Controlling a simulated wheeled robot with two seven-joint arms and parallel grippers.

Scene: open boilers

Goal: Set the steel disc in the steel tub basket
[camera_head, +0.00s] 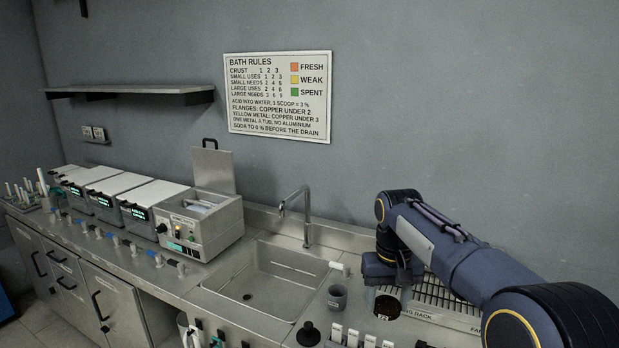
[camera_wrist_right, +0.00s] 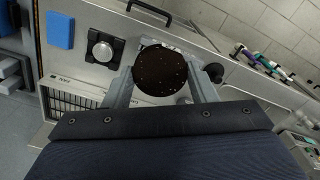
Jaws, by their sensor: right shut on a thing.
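My right gripper (camera_head: 389,293) is over the counter to the right of the sink. In the right wrist view the gripper (camera_wrist_right: 161,76) is shut on a round, dark brown, speckled disc (camera_wrist_right: 160,66), held between both fingers. Its surface looks crusted, so bare steel does not show. The disc also shows small and dark below the gripper in the head view (camera_head: 387,307). An open tub (camera_head: 214,233) with its lid raised stands left of the sink, with a basket (camera_head: 197,204) partly visible inside. I cannot read its label. My left gripper is out of view.
The sink (camera_head: 270,281) and its faucet (camera_head: 305,212) lie between the gripper and the open tub. Several lidded tubs (camera_head: 119,191) stand farther left. A grey cup (camera_head: 337,296) and a slatted rack (camera_head: 449,300) are near the gripper. A wall shelf (camera_head: 150,92) hangs upper left.

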